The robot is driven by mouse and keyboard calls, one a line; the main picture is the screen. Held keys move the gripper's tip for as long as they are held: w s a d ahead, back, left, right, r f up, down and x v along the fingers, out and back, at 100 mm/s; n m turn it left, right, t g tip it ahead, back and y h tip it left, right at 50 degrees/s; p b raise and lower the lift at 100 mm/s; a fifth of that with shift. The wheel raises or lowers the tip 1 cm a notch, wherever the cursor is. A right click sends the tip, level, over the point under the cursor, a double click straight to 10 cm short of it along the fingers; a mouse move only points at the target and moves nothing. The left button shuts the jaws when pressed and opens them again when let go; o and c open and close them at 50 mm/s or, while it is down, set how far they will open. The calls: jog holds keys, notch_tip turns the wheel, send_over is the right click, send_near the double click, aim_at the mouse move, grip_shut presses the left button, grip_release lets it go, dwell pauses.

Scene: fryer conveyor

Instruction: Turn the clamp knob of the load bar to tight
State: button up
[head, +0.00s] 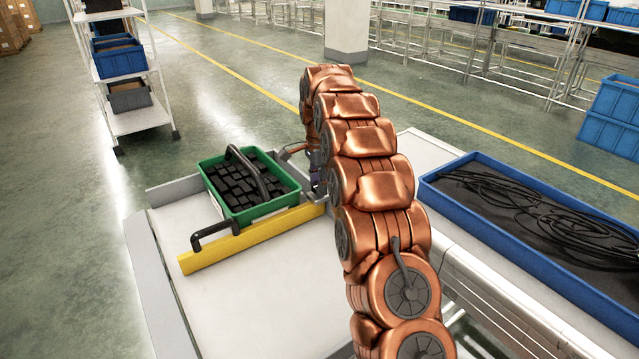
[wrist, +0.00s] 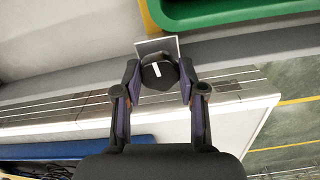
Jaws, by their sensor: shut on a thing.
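The clamp knob (wrist: 150,84) is dark and faceted with a short white mark on its face. It stands in front of a light square plate (wrist: 170,44) in the wrist view. My gripper (wrist: 159,70) has one finger on each side of the knob and is shut on it. The mark runs nearly upright in the wrist picture. The yellow load bar (head: 228,247) lies across the pale conveyor bed in the head view, along the green crate's near side. In the head view my arm hides the knob and most of my gripper.
The green crate (head: 264,211) holds black blocks and has a dark handle. A black handle (head: 213,231) rises from the bar's left end. A blue tray (head: 530,255) with coiled black cable lies right of my arm. A white shelf rack (head: 135,122) stands behind left.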

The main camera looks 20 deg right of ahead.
jog(key=o, duration=1.1)
jog(key=shift+o, duration=0.2)
jog(key=shift+w+r, duration=0.1)
jog(key=shift+r, duration=3.6)
jog(key=shift+r, duration=0.1)
